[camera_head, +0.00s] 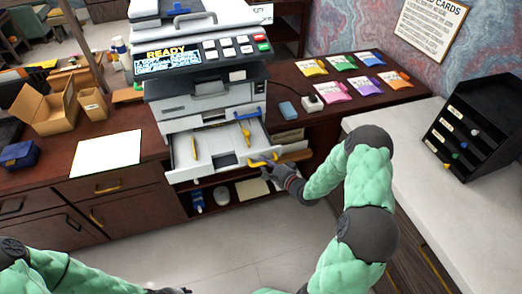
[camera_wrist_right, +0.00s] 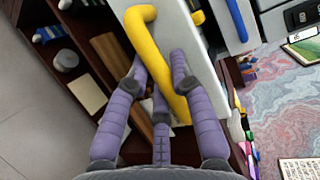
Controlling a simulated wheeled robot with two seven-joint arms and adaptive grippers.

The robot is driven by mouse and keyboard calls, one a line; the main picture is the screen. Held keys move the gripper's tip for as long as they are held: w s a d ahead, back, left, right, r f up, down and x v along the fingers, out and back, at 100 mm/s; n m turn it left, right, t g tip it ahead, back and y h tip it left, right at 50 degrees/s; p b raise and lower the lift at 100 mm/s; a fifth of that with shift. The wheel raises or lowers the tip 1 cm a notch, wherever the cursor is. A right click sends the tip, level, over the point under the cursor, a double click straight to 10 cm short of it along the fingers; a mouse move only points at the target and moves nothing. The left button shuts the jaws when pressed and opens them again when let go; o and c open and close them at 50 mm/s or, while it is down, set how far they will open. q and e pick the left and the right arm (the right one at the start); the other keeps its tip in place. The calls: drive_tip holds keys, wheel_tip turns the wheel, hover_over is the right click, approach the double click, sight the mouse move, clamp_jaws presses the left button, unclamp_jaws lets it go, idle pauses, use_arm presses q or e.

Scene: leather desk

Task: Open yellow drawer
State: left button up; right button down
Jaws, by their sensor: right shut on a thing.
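The white drawer (camera_head: 228,159) with the yellow handle (camera_head: 257,163) stands pulled out from the lower part of the printer (camera_head: 205,95). A few small yellow items lie inside it. My right gripper (camera_head: 276,170) is at the drawer's front right corner, shut on the yellow handle. In the right wrist view, the handle (camera_wrist_right: 154,50) runs between the purple fingers of the gripper (camera_wrist_right: 158,68), against the white drawer front (camera_wrist_right: 185,30). My left gripper (camera_head: 170,291) barely shows at the bottom edge, away from the drawer; its fingers are mostly cut off.
A blue handle (camera_head: 248,115) sits above the drawer on the printer. An open shelf (camera_head: 228,195) with small items lies below. Colored packets (camera_head: 345,75) lie on the desk at right. A black organizer (camera_head: 480,125) stands on the white counter (camera_head: 400,125). Floor in front is clear.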

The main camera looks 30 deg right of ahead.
drive_tip(key=s+a+p, duration=0.1)
drive_tip(key=s+a, duration=0.1)
drive_tip(key=s, duration=0.7)
drive_tip(key=shift+a+p, duration=0.15)
drive_tip(key=shift+p, duration=0.25)
drive_tip(key=c, duration=1.3)
unclamp_jaws()
drive_tip(key=v, duration=1.2)
